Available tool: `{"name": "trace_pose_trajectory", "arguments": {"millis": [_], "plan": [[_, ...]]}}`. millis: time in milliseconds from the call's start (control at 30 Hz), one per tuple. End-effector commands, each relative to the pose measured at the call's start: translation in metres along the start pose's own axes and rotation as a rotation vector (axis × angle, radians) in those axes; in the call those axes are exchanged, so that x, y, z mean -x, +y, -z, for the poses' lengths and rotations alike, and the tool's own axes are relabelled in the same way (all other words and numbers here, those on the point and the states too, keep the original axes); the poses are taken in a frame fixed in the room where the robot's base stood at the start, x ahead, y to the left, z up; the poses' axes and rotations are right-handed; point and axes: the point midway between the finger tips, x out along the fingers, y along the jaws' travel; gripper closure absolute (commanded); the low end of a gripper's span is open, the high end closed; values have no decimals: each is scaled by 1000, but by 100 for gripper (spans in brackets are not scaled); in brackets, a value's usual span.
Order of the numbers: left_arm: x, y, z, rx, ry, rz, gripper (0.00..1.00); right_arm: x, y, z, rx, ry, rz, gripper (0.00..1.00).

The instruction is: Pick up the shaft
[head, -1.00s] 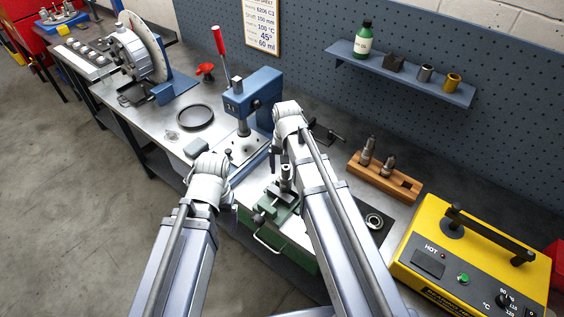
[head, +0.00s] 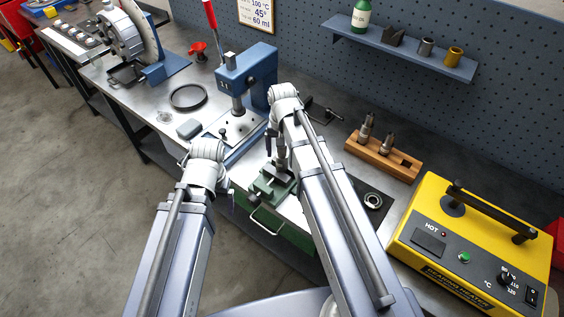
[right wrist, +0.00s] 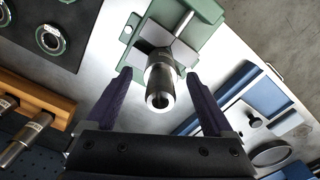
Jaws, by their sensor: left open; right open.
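The shaft (right wrist: 160,85) is a bare steel cylinder with a hollow end, standing in the jaws of a green vise (right wrist: 196,12). In the head view the vise (head: 268,188) is on the bench, and the shaft (head: 282,160) rises from it, partly hidden by my right arm. My right gripper (right wrist: 160,78) is open, with one dark finger on each side of the shaft's end and a gap visible on both sides. In the head view my right gripper (head: 268,142) is mostly hidden by its wrist. My left gripper (head: 230,195) is open and empty, left of the vise.
A blue arbor press (head: 247,75) stands behind the vise. A wooden block (head: 383,158) with metal pieces and a yellow heater (head: 470,245) are to the right. A black ring (head: 188,97) and a grey box (head: 189,129) lie on the bench at left.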

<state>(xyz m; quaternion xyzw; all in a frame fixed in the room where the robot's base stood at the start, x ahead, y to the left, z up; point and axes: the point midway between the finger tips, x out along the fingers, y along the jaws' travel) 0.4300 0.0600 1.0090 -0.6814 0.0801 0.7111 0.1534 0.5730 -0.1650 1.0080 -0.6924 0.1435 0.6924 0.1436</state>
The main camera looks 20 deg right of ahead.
Motion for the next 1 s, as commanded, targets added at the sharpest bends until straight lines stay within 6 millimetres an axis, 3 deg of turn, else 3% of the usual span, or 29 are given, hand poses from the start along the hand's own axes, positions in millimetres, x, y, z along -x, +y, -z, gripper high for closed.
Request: {"name": "trace_pose_trajectory", "arguments": {"millis": [33,267,600,1000], "plan": [[-12,1,1,0,0,0,14,-12,0,0,0,0,0,13],[-39,4,2,1,0,0,14,-39,0,0,0,0,0,13],[-40,4,2,2,0,0,14,-40,0,0,0,0,0,14],[-40,4,2,1,0,0,14,-40,0,0,0,0,0,59]]}}
